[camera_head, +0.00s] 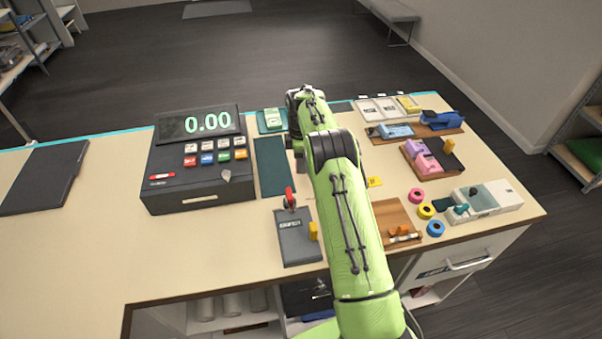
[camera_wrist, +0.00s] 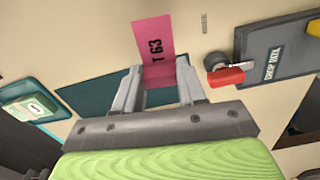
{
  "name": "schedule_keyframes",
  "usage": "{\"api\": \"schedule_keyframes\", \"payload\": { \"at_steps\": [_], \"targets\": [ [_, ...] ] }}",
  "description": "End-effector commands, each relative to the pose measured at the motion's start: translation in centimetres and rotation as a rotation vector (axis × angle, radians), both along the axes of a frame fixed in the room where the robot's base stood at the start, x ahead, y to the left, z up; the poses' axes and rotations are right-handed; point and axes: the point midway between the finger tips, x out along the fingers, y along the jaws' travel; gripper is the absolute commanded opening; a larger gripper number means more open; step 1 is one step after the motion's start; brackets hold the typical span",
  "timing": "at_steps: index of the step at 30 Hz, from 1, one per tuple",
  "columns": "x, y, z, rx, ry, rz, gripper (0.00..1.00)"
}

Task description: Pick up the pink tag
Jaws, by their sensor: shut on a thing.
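The pink tag (camera_wrist: 153,36), with "T 63" printed on it, shows in the wrist view. Its lower part lies between the fingers of my gripper (camera_wrist: 160,78), which is shut on it. The tag sticks out beyond the fingertips, over the counter and a dark green mat (camera_wrist: 97,92). I cannot tell how high above the surface it is. In the head view my arm hides the gripper's fingers and the tag.
A grey drop box (camera_wrist: 270,55) with a red-handled part (camera_wrist: 226,76) lies right of the tag; the box (camera_head: 297,238) also shows in the head view. A cash register (camera_head: 195,165) stands left. Tape rolls (camera_head: 425,211) and trays crowd the right. The counter's left front (camera_head: 80,260) is clear.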

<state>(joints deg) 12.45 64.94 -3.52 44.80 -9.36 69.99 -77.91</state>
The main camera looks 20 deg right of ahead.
Motion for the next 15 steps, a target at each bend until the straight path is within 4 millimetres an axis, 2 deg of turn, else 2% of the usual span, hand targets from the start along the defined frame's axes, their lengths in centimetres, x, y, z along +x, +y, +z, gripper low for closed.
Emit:
{"api": "schedule_keyframes", "payload": {
  "at_steps": [3,6,15],
  "targets": [
    [0.0,-0.1,2.6,-0.001,-0.002,-0.002,0.13],
    [0.0,0.0,3.8,0.0,0.0,-0.001,0.13],
    [0.0,0.0,6.1,0.0,0.001,-0.001,0.13]
  ]
}}
